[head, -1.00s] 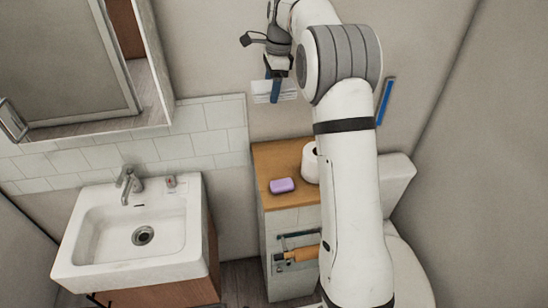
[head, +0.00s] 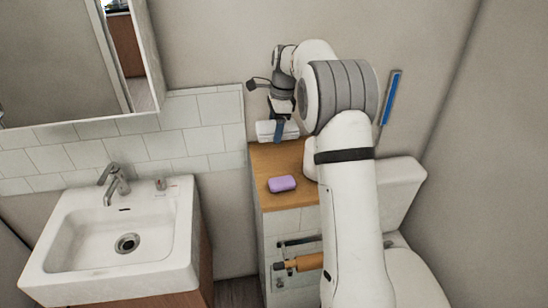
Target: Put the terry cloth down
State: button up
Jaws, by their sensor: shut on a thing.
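The terry cloth (head: 268,131) is a small white folded piece at the back of the wooden cabinet top. My gripper (head: 279,130) points down and is shut on it, with a blue finger in front of the cloth. The cloth is at or just above the wooden top (head: 263,160); I cannot tell whether it touches. My arm hides part of the cabinet top on the right.
A purple soap bar (head: 282,183) lies on the cabinet top in front of the cloth. A white sink (head: 75,235) with a faucet (head: 115,183) stands at the left. A toilet (head: 405,270) is at the right. A blue-and-grey object (head: 390,97) is on the back wall.

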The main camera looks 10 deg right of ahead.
aim_at(274, 156)
jog(key=shift+f+p, duration=0.3)
jog(key=shift+f, duration=3.7)
jog(key=shift+f, duration=0.1)
jog(key=o, duration=1)
jog(key=shift+f, duration=0.1)
